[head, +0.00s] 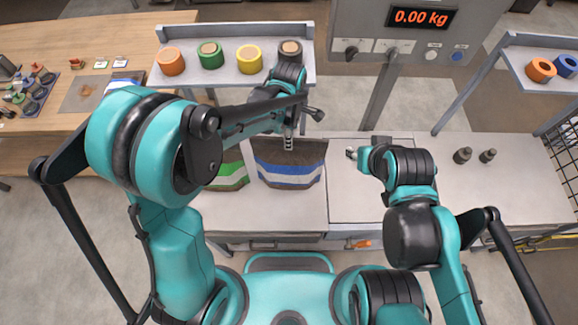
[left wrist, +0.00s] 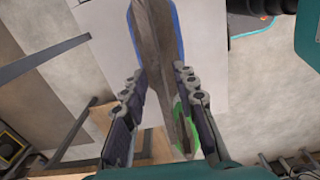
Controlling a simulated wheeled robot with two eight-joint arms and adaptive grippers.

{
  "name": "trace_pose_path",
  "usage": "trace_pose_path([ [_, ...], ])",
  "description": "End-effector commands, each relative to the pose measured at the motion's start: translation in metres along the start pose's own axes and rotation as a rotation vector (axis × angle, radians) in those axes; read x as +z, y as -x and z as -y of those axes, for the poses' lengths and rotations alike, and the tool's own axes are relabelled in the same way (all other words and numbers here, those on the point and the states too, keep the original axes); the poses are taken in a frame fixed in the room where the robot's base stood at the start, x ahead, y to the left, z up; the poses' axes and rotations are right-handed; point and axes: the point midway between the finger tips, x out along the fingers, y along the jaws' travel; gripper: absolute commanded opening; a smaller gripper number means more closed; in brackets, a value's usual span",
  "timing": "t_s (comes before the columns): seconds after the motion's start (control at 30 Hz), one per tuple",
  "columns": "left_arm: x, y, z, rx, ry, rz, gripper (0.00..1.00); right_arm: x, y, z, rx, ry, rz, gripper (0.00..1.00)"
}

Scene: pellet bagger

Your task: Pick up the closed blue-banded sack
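The blue-banded sack (head: 288,178) stands on the pale bench, dark brown with a white and a blue band; its top looks pressed flat. My left gripper (head: 289,143) is above it at its top edge. In the left wrist view the sack's narrow top (left wrist: 158,60) lies between the spread fingers of my left gripper (left wrist: 162,85), with a gap on at least one side. My right gripper (head: 352,153) is to the right over the bench, small and partly hidden by its wrist; its fingers are unclear.
A green-banded sack (head: 230,172) stands close on the left, partly behind my left arm. A shelf (head: 225,75) with several colored rolls is behind. A scale display (head: 423,18) reads 0.00 kg. Two small dark knobs (head: 462,156) sit on the right bench.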

Motion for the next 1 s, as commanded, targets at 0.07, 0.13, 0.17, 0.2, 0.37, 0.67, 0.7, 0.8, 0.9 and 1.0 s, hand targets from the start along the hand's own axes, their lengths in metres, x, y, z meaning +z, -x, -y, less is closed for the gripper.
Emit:
trace_pose_path([
  [0.07,0.0002,-0.0068,0.0,0.0,0.0,0.0,0.28,0.0009,-0.0013,0.0,0.0,0.0,0.0,0.4],
  [0.13,0.0002,-0.008,0.0001,0.0,-0.001,0.0,0.28,0.0008,-0.0012,0.0,0.0,0.0,0.0,0.4],
  [0.17,0.0002,-0.008,0.0001,0.0,-0.001,0.0,0.28,0.0008,-0.0011,0.0,0.0,0.0,0.0,0.4],
  [0.2,0.0002,-0.0077,0.0001,0.0,-0.001,0.0,0.28,0.0007,-0.001,0.0,0.0,0.0,0.0,0.4],
  [0.37,0.0002,-0.0074,0.0002,0.0,-0.001,0.0,0.13,0.0006,-0.0009,0.0,0.0,0.0,0.0,0.4],
  [0.67,0.0001,-0.0067,0.0002,0.0,-0.001,0.0,0.0,0.0006,-0.0009,0.0,0.0,0.0,0.0,0.4],
  [0.7,0.0001,-0.0067,0.0002,0.0,-0.001,0.0,0.0,0.0006,-0.0009,0.0,0.0,0.0,0.0,0.4],
  [0.8,0.0001,-0.0066,0.0001,0.0,-0.001,0.0,0.0,0.0006,-0.0009,0.0,0.0,0.0,0.0,0.4],
  [0.9,0.0001,-0.0049,0.0002,0.0,-0.001,0.0,0.0,0.0003,-0.0005,0.0,0.0,0.0,0.0,0.4],
  [1.0,0.0001,0.0002,0.0002,0.0,-0.001,0.0,0.0,-0.0004,0.0005,0.0,0.0,0.0,0.0,0.4],
])
